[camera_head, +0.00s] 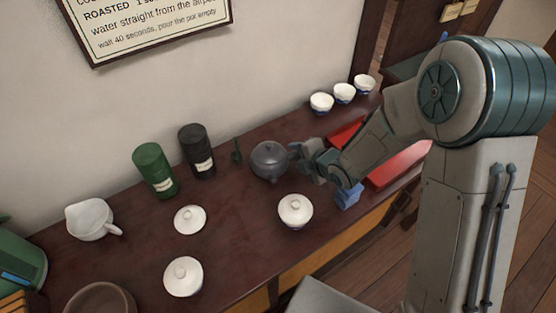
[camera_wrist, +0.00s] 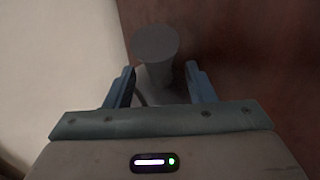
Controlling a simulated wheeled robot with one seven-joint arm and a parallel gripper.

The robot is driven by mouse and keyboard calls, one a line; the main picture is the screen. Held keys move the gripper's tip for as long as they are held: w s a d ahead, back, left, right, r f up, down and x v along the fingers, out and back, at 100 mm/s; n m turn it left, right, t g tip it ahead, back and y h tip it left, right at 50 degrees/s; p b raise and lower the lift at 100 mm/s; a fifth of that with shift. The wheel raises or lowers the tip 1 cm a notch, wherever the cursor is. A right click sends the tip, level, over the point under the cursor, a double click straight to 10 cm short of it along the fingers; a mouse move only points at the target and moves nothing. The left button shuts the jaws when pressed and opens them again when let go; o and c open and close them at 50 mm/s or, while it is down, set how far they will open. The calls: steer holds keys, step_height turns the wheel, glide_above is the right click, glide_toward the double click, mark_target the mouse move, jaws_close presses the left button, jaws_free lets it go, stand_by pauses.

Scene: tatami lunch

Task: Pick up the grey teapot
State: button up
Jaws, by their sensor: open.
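The grey teapot (camera_head: 269,160) stands on the dark wooden counter, near the middle in the head view, with a small lid knob on top. My gripper (camera_head: 296,152) is just to its right, beside the teapot. In the wrist view, a grey rounded part (camera_wrist: 156,50), which looks like part of the teapot, lies between and a little beyond my two blue fingers. My gripper (camera_wrist: 161,84) is open, with a gap showing between each finger and the grey part. The teapot's right side is partly hidden by my gripper in the head view.
A black canister (camera_head: 197,150) and a green canister (camera_head: 155,170) stand left. A red tray (camera_head: 400,163) lies right, with several white cups (camera_head: 343,93) behind. The wall is close behind.

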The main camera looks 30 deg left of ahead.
steer(key=shift+x, duration=1.35)
jaws_close()
steer(key=shift+r, duration=0.1)
steer(key=shift+r, duration=0.1)
